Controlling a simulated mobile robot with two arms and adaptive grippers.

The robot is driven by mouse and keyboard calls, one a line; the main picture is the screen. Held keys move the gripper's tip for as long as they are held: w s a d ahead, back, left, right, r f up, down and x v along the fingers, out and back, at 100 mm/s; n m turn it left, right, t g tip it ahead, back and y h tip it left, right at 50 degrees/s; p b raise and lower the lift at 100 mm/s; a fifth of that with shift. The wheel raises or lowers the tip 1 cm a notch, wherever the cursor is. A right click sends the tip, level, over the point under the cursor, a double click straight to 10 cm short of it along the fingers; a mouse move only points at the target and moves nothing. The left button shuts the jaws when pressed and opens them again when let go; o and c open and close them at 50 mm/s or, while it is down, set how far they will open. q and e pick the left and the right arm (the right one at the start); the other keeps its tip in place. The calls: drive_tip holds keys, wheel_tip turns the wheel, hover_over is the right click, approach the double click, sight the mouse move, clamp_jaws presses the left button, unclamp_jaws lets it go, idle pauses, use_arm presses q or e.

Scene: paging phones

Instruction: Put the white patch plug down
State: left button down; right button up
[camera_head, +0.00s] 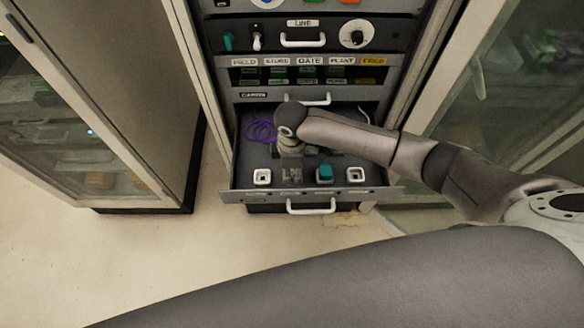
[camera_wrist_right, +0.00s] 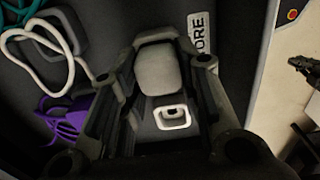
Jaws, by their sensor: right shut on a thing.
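The white patch plug (camera_wrist_right: 160,70) shows as a pale, rounded block between the fingers of my right gripper in the right wrist view. My right gripper (camera_wrist_right: 162,85) is shut on it. In the head view my right gripper (camera_head: 291,174) reaches down into the open drawer, and I cannot make out the plug there. A white-rimmed socket (camera_wrist_right: 172,117) shows close beside the plug in the wrist view; I cannot tell the height between them. A white cord (camera_wrist_right: 45,48) lies at the upper left of the wrist view.
The open drawer (camera_head: 238,196) also holds a purple cord (camera_head: 260,131), a teal plug (camera_head: 324,172), a left white socket (camera_head: 262,177) and a right white socket (camera_head: 355,175). Glass-door cabinets flank the rack.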

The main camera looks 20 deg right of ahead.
drive_tip(key=shift+f, duration=0.15)
drive_tip(key=o, duration=1)
wheel_tip(320, 180, up, 12)
drive_tip(key=shift+r+b, duration=0.25)
drive_tip(key=shift+b, duration=0.45)
